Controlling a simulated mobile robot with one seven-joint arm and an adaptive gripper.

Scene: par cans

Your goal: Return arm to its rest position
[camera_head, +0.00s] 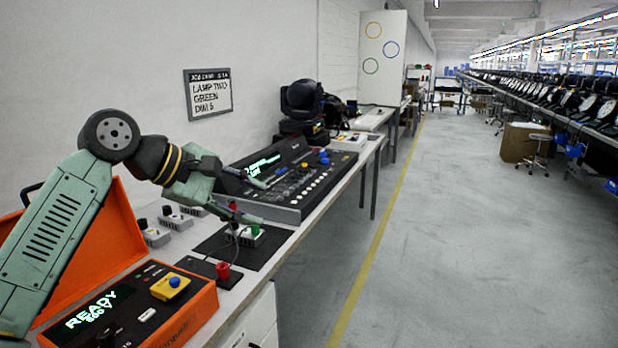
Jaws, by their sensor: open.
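My arm reaches in from the lower left over the bench. My gripper (265,202) is open, its two fingers spread apart, one by the front edge of the black lighting console (305,185) and the other above the black mat. Nothing shows between the fingers. A small grey box with a green top (254,231) stands on the black mat (262,251) just below the lower finger. I cannot tell whether that finger touches it. The orange case (192,322) with a "READY" display sits nearer, below my arm.
A red plug (222,270) with a cable stands near the mat. Several small grey knob boxes (177,221) sit behind it. A dark lamp head (302,100) stands farther along the bench. A sign (207,94) hangs on the wall.

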